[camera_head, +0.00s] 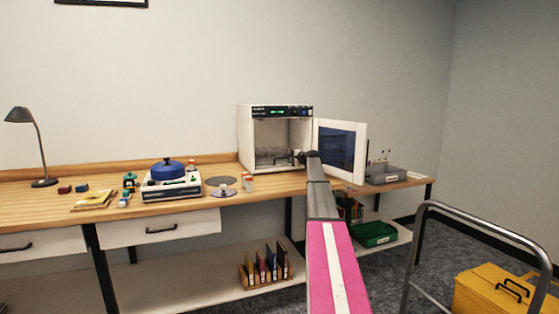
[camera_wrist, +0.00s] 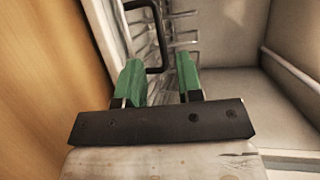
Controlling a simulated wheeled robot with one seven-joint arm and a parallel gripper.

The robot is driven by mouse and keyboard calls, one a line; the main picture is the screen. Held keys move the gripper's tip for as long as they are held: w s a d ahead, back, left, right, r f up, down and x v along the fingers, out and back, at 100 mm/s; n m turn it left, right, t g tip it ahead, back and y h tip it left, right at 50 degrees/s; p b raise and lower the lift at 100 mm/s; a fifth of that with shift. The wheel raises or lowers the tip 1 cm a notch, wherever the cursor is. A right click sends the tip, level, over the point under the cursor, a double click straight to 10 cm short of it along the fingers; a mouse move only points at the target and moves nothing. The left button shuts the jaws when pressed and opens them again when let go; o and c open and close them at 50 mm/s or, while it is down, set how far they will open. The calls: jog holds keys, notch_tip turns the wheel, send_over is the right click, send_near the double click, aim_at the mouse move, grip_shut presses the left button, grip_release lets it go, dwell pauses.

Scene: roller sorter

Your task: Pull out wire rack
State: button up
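The white oven-like cabinet (camera_head: 246,140) stands on the bench with its door (camera_head: 357,150) swung open to the right. The wire rack (camera_head: 270,156) lies low inside it; its thin metal rods (camera_wrist: 186,38) show in the wrist view. A black loop handle (camera_wrist: 162,40) at the rack's front reaches down between my green fingertips. My gripper (camera_wrist: 158,76) is open, with a gap on each side of the handle; I cannot tell whether either finger touches it. In the head view my gripper (camera_head: 302,157) is at the cabinet's opening, small and dark.
The open door is close to the right of my arm. A blue-lidded device (camera_head: 170,185), a grey disc (camera_head: 221,181) and small items stand left on the wooden bench (camera_head: 150,217). A grey tray (camera_head: 385,174) is behind the door. A metal cart rail (camera_head: 480,228) stands right.

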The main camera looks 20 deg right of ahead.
jog(key=x, duration=0.8)
jog(key=shift+f, duration=0.1)
grip_shut()
